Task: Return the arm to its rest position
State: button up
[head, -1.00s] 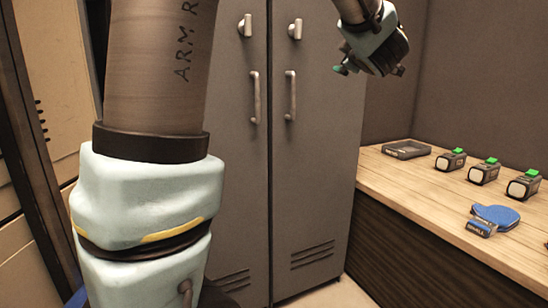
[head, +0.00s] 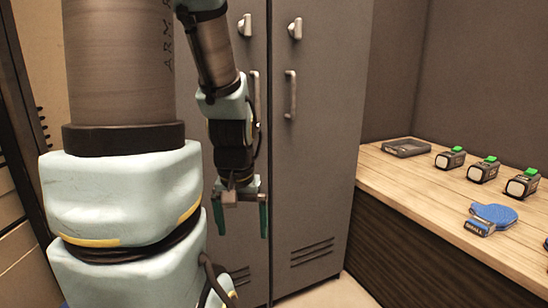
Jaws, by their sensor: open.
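My arm (head: 125,195) fills the left of the head view, its thick upper part upright and close to the camera. The forearm hangs down beside it. My gripper (head: 240,220) points down in front of the grey locker doors, its two green-tipped fingers apart with nothing between them. It is clear of the wooden counter to the right.
Grey locker doors (head: 318,190) with metal handles stand behind the arm. On the wooden counter (head: 415,190) at right are a dark tray (head: 406,147), three devices with green tops (head: 450,159) and a blue item (head: 494,214).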

notch_tip(320, 180, up, 18)
jog(key=p, duration=1.5)
jog(key=shift+f+p, duration=0.25)
jog(key=shift+p, duration=0.15)
jog(key=shift+w, duration=0.1)
